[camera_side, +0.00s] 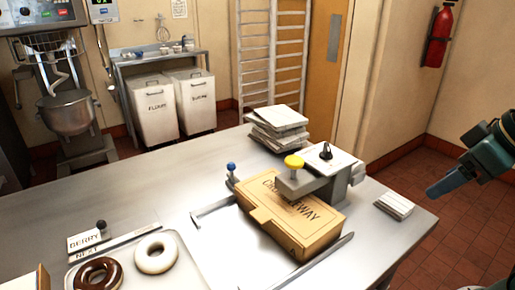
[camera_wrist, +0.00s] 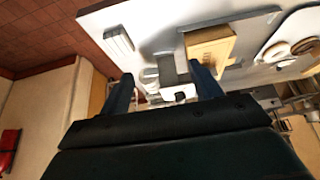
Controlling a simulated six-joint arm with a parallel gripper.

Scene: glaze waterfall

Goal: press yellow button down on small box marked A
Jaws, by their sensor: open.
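A yellow button (camera_side: 294,161) sits on top of the arm of a grey stand (camera_side: 336,188), above a tan cardboard box (camera_side: 290,214). The box has dark lettering on its lid and a small mark near its front corner, too small to read surely. The stand has a white top plate with a black knob (camera_side: 325,151). My gripper (camera_side: 433,191) is at the right edge of the side view, apart from the stand and button. In the wrist view my gripper (camera_wrist: 164,86) shows two spread fingers, with the box (camera_wrist: 209,47) beyond. The yellow button is not distinguishable there.
A blue-knobbed post (camera_side: 231,168) stands behind the box's left end. Metal rails flank the box. Stacked white cartons (camera_side: 278,128) are at the back; a small white stack (camera_side: 394,205) lies near the right edge. A donut tray (camera_side: 185,257) is front left.

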